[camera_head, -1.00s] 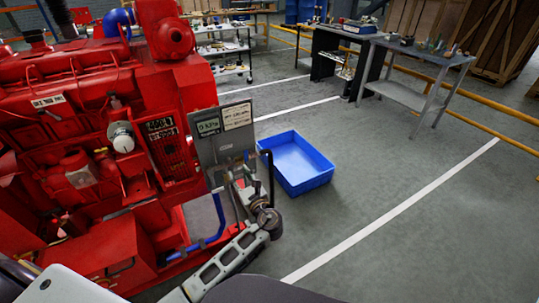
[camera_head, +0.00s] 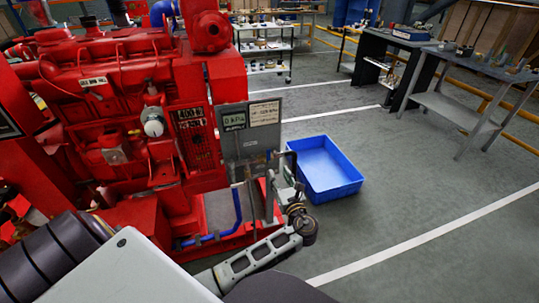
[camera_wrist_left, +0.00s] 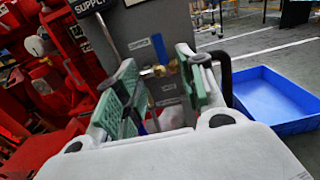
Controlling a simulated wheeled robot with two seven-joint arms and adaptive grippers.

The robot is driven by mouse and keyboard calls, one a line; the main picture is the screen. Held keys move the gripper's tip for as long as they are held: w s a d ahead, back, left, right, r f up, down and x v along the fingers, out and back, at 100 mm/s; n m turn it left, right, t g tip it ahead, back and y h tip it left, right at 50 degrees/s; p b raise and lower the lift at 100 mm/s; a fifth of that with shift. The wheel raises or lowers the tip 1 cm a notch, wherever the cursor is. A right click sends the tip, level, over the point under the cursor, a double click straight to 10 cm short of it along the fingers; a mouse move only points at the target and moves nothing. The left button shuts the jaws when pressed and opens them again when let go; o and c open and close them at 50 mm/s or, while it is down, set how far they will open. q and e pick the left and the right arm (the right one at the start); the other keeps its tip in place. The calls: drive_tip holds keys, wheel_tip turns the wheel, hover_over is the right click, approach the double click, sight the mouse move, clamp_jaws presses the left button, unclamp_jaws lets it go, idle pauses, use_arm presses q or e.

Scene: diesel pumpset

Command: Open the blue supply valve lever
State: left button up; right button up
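The grey supply panel (camera_head: 249,128) stands at the right end of the red engine, with gauge signs on it. In the left wrist view, brass valve fittings (camera_wrist_left: 165,70) show in front of the panel, between and beyond the fingers. A narrow blue part (camera_wrist_left: 159,48), perhaps the lever, rises above the brass. Its full shape and angle are hard to tell. My left gripper (camera_head: 279,182) is in front of the panel's lower right part. In the left wrist view its green-padded fingers (camera_wrist_left: 157,68) are apart, with nothing clearly held. My right gripper is not in view.
A blue bin (camera_head: 325,170) lies on the floor just right of the gripper. A black curved pipe (camera_wrist_left: 222,72) is close beside the right finger. The red engine (camera_head: 120,110) fills the left. Blue piping (camera_head: 236,212) runs below the panel. Open floor lies to the right.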

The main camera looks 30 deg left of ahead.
sight(269, 155)
use_arm(q)
drive_tip(key=b+x, duration=0.1)
drive_tip(key=x, duration=1.1)
drive_tip(key=shift+w+a+b, duration=0.3)
drive_tip(key=shift+w+a, duration=0.3)
drive_tip(key=shift+a, duration=0.05)
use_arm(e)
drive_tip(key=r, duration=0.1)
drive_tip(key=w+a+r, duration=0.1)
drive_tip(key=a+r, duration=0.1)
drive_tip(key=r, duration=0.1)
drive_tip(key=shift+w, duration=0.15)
use_arm(q)
clamp_jaws()
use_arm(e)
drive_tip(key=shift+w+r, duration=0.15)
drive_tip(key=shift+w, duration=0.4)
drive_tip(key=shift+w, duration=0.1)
